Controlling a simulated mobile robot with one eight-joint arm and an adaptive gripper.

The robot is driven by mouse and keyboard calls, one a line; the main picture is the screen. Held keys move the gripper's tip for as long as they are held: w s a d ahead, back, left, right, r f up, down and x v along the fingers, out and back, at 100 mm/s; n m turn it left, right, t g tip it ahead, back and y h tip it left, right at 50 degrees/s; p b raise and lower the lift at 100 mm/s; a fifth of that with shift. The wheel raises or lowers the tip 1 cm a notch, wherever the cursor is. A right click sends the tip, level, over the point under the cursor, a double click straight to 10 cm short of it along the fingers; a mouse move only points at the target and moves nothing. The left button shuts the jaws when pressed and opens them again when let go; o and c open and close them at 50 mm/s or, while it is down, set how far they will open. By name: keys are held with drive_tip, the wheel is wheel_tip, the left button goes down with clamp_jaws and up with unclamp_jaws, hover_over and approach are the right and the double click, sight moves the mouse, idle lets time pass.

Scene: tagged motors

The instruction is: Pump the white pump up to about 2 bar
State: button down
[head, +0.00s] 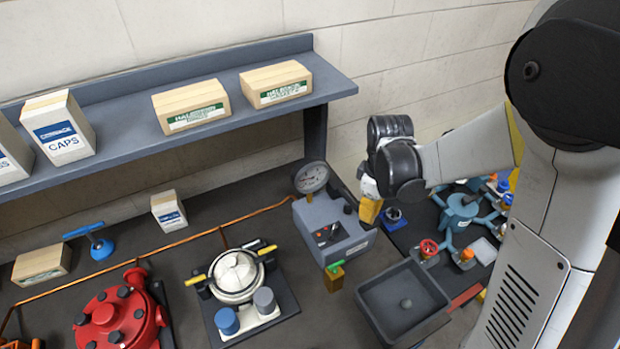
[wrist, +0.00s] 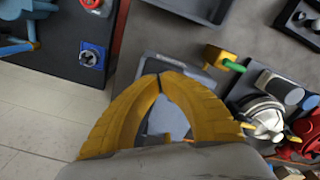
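The white pump (head: 236,276) is a round white body on a dark base, with yellow-tipped handles at its sides and a blue and a grey cylinder in front. In the wrist view the white pump (wrist: 264,113) is at the right, apart from my gripper. A round dial gauge (head: 311,178) stands on a grey box (head: 335,232) behind and right of the pump; its reading is too small to tell. My gripper (head: 370,212) hangs to the right of the gauge, above the bench. In the wrist view its yellow fingers (wrist: 188,84) meet at the tips, with nothing visible held.
A brass block (head: 334,278) with a green lever stands before the grey box. An empty grey tray (head: 430,318) is to its right. A red round housing (head: 118,318) sits left of the pump. A shelf (head: 225,112) with boxes overhangs the bench. Blue valve gear (head: 462,212) stands at right.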

drive_tip(key=shift+f+b, duration=0.6)
drive_tip(key=shift+f, duration=0.15)
drive_tip(key=shift+r+p, duration=2.3)
drive_tip(key=shift+r, duration=1.1)
drive_tip(key=shift+f, duration=0.2)
drive_tip(key=shift+f+b, duration=3)
drive_tip(key=shift+f, duration=0.1)
drive_tip(key=shift+r+p, duration=2.2)
drive_tip(key=shift+r, duration=1)
wheel_tip(320, 180, up, 5)
drive_tip(key=p, duration=0.3)
